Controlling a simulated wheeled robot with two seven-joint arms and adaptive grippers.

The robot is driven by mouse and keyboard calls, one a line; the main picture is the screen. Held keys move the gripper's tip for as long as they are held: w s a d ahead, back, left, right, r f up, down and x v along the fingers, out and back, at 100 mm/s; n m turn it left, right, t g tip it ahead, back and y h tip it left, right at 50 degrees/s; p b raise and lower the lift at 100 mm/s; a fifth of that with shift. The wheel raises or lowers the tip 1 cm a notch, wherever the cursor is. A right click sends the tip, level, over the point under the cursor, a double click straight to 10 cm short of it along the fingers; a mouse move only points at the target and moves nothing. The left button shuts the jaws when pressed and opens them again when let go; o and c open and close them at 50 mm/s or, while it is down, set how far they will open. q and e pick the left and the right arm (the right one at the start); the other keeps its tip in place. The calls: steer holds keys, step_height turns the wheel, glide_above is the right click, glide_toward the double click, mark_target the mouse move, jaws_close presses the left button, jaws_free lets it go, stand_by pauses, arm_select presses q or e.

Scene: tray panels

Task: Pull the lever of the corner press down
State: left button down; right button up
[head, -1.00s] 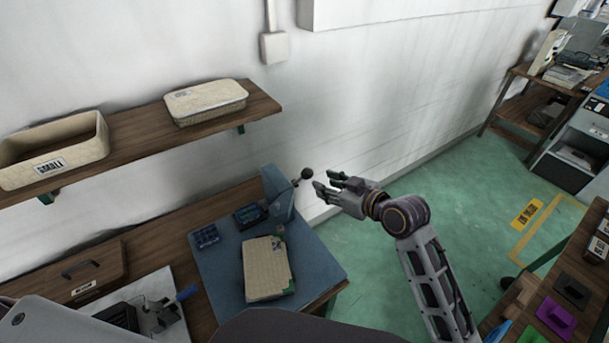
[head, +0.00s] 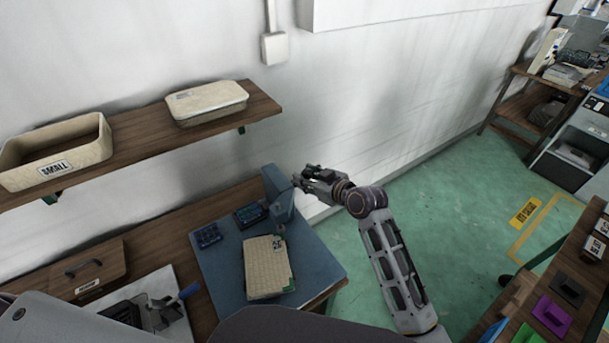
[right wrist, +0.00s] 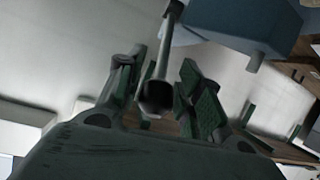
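The corner press (head: 278,192) is a blue upright body at the back right of a blue mat on the wooden bench. In the right wrist view its blue body (right wrist: 245,22) is at the top right. Its lever (right wrist: 164,60) shows there as a grey rod with a dark end, lying between my fingers. My right gripper (head: 305,180) is at the lever side of the press; it hides the lever's knob in the head view. In the wrist view the right gripper (right wrist: 165,95) has its fingers apart on either side of the lever, with gaps visible.
A shelf (head: 140,140) with two beige boxes hangs above.

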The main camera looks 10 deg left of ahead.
steer(key=shift+x, duration=0.85)
steer(key=shift+c, duration=0.2)
jaws_close()
